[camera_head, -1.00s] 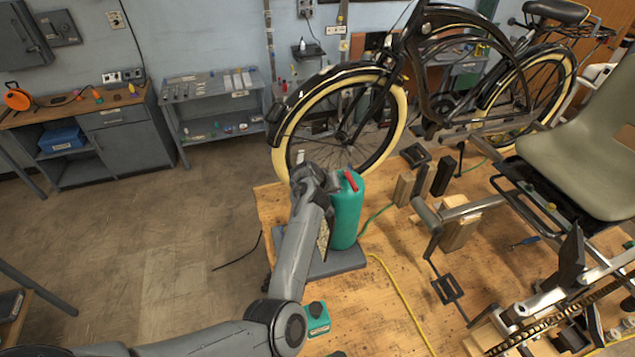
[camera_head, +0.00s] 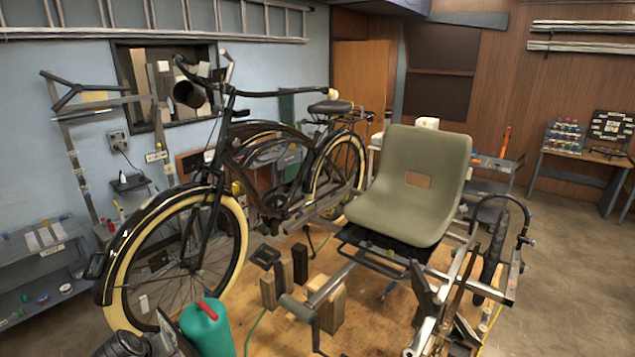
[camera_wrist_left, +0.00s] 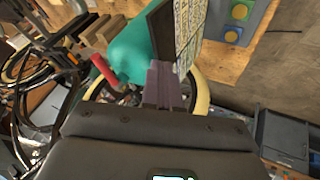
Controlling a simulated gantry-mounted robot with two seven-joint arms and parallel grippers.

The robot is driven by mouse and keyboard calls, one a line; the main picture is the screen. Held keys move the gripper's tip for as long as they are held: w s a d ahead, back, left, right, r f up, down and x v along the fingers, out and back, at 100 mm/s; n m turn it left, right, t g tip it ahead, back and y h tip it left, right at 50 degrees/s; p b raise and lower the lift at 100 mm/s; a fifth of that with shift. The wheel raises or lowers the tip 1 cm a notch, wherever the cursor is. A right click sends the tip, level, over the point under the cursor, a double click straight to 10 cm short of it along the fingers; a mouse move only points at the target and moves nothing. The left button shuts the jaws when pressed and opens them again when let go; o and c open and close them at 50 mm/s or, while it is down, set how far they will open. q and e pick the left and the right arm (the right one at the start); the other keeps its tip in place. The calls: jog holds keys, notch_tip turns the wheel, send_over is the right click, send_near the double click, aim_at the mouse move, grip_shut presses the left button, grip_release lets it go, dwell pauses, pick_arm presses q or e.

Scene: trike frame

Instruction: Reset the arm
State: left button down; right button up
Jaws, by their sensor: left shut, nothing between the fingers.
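My left gripper (camera_wrist_left: 168,88) is shut and empty in the left wrist view, its two fingers together at the centre. A teal bottle (camera_wrist_left: 125,50) with a red handle (camera_wrist_left: 100,66) is close beside the fingers; whether they touch it I cannot tell. In the head view only the top of the teal bottle (camera_head: 208,328) shows at the bottom edge. Part of my left wrist is just left of it, with the fingers mostly hidden. My right gripper is in neither view.
A trike frame with a green-grey seat (camera_head: 405,190) stands at centre right. Wooden blocks (camera_head: 330,305) stand between the bottle and trike. Open floor (camera_head: 575,260) lies at the right.

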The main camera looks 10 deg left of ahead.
pick_arm(q)
jog(key=s+d+f+m+g+y+p, duration=0.1)
jog(key=s+d+f+m+g, duration=0.1)
jog(key=s+f, duration=0.65)
jog(key=s+d+f+m+g+p, duration=0.15)
jog(key=s+f, duration=0.35)
jog(key=s, duration=0.6)
jog(key=s+d+r+m+g, duration=0.1)
jog(key=s+d+m, duration=0.4)
jog(key=s+d, duration=0.5)
jog(key=s+d+r+m+t+h, duration=0.1)
jog(key=s+d+r+m, duration=0.1)
jog(key=d+r, duration=0.4)
notch_tip(320, 180, up, 2)
jog(key=shift+s+d+m+h+p, duration=0.3)
jog(key=shift+s+d+m+p, duration=0.05)
jog(key=shift+s+d+p, duration=0.1)
